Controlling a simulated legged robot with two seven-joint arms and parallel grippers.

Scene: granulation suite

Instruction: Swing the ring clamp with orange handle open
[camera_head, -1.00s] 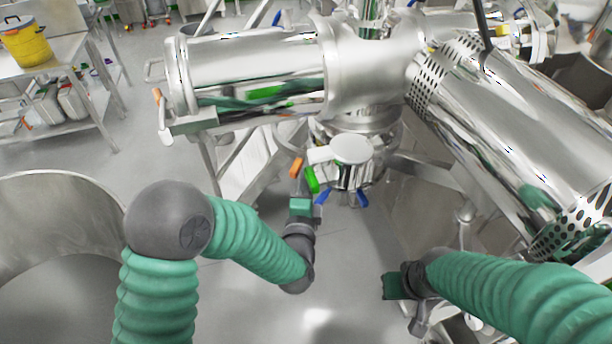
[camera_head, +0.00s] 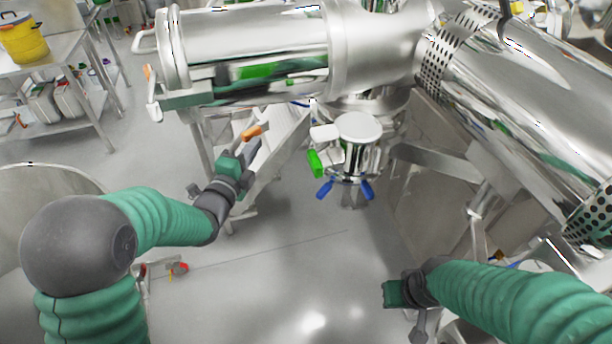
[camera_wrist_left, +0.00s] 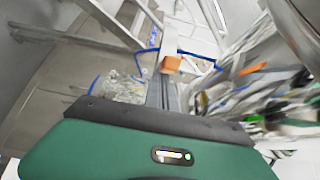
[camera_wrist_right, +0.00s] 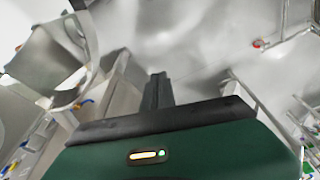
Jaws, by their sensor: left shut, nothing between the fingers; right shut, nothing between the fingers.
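The orange handle (camera_head: 251,131) shows just beyond the tips of my left gripper (camera_head: 256,146), left of the upright steel outlet (camera_head: 358,150) with its round lid. In the left wrist view the orange handle (camera_wrist_left: 171,64) is right at the fingertips (camera_wrist_left: 163,78), seemingly touching or almost touching. The left fingers are shut with nothing between them. How the handle joins the clamp ring is too small to tell. My right gripper (camera_head: 392,293) is low at the right, away from the outlet. Its fingers (camera_wrist_right: 157,80) are shut and empty in the right wrist view.
A green handle (camera_head: 315,162) and two blue handles (camera_head: 325,188) hang around the outlet. Another orange handle (camera_head: 148,72) is at the left end of the large steel cylinder (camera_head: 255,50). A perforated cylinder (camera_head: 530,100) slopes down at the right.

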